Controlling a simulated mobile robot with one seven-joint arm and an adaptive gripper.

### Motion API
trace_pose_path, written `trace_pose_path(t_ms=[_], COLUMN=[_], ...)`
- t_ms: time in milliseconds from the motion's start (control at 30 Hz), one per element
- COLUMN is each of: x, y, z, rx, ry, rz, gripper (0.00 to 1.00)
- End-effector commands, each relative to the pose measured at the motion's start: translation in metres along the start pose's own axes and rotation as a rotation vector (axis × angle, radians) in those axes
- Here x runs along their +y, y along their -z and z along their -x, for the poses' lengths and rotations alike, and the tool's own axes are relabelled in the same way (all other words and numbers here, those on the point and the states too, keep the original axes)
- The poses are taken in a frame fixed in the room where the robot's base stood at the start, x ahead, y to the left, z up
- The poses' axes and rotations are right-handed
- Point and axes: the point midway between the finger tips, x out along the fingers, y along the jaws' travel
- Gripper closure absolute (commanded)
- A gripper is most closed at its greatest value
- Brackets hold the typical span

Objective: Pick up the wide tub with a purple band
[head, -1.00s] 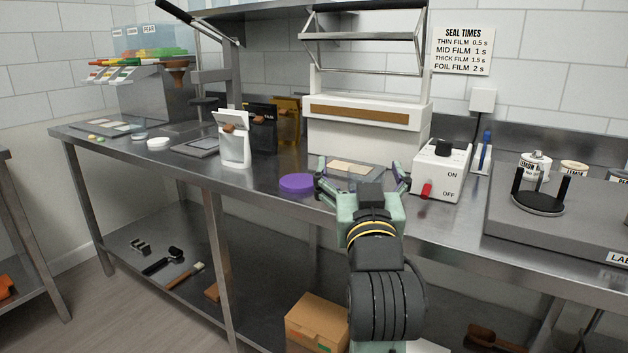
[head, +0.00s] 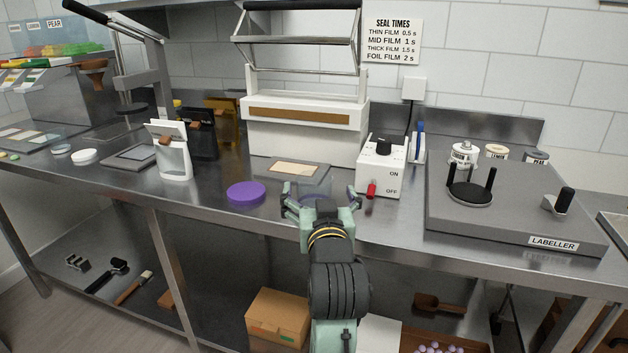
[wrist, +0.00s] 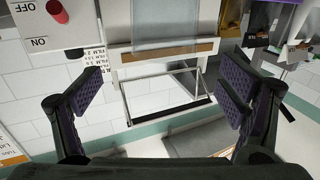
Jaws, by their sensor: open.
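I cannot make out a wide tub with a purple band for certain. A flat purple round piece (head: 247,193) lies on the steel bench (head: 215,205), left of my gripper. My gripper (head: 322,194) is open and empty at the bench's front edge. In the wrist view its fingers (wrist: 164,92) are spread wide, with nothing between them.
A white sealer (head: 305,132) stands behind my gripper, with a switch box (head: 380,170) to its right. The grey labeller (head: 560,215) takes up the right side. Pouches (head: 173,152) stand at left. A cardboard box (head: 277,318) sits on the lower shelf.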

Motion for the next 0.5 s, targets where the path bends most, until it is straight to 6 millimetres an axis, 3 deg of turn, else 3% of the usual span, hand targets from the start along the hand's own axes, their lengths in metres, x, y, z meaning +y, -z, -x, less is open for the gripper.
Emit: trace_pose_path(t_ms=[100,267,500], x=[-0.001,-0.001,-0.005], y=[-0.001,-0.002,-0.005], z=[-0.016,-0.026,-0.06], rx=[0.0,0.0,-0.001], ry=[0.001,0.001,0.002], rz=[0.0,0.0,-0.001], gripper=[0.11,0.11,0.11])
